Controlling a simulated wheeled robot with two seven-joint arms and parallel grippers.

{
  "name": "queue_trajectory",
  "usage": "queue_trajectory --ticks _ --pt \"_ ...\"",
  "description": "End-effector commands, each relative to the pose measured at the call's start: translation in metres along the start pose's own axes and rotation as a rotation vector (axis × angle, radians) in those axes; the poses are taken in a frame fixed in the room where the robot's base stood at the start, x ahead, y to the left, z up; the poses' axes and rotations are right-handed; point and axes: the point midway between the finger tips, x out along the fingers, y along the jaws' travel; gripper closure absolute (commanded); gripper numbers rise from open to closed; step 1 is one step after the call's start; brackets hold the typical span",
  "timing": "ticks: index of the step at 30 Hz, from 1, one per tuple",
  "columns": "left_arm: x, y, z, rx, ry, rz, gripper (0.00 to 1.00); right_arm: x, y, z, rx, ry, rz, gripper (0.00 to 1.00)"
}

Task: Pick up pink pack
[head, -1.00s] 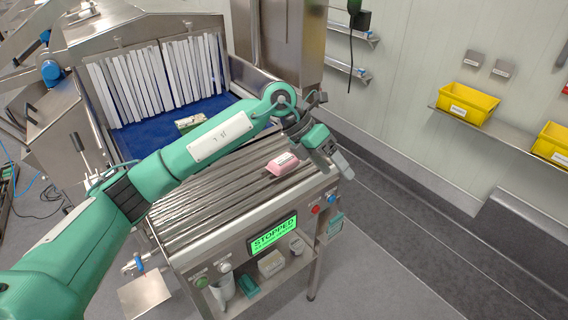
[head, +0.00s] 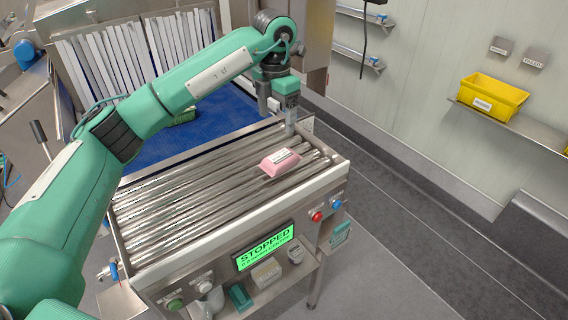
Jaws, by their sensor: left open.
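The pink pack (head: 281,163) lies on the steel rollers (head: 190,196) near their right end, with a white label on top. My left arm reaches across from the left. Its gripper (head: 291,128) points down just behind the pack, apart from it in the picture. The jaws are open, with nothing seen between them. The fingertips are small here, so their height over the rollers is hard to judge. My right gripper is not in view.
A green pack (head: 182,116) lies on the blue belt (head: 210,128) before the white strip curtain (head: 150,50), partly behind my arm. A display (head: 265,247) reads STOPPED. A yellow bin (head: 492,95) stands on the right wall shelf. Rollers left of the pack are clear.

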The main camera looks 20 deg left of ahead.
Motion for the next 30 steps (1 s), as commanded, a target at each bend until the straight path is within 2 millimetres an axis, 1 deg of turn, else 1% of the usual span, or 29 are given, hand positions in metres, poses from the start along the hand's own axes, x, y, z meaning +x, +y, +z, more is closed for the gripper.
queue_trajectory --ticks 1,5,8,11,15,18,21,25,30 --pt "0.011 0.001 0.000 -0.001 0.001 0.002 0.22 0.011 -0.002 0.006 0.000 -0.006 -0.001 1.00" --pt "0.017 0.001 0.000 -0.002 0.003 0.003 0.22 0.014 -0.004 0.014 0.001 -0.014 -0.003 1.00" --pt "0.025 0.001 -0.001 -0.002 0.005 0.003 0.22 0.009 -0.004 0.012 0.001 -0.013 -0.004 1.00" --pt "0.042 0.001 -0.001 -0.001 0.006 0.001 0.22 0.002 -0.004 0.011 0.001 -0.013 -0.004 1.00" --pt "0.070 0.000 -0.001 -0.002 0.006 0.001 0.22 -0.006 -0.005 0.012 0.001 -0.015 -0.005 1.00" --pt "0.086 0.000 0.000 -0.002 0.005 0.001 0.22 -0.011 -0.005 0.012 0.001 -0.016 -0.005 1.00" --pt "0.096 0.001 0.000 -0.001 0.003 0.002 0.22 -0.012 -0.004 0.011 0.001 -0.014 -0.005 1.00" --pt "0.102 0.000 0.001 -0.001 0.002 0.002 0.22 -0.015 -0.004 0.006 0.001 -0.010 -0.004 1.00" --pt "0.119 -0.001 0.004 -0.002 0.005 0.000 0.22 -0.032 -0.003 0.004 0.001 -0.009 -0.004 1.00"
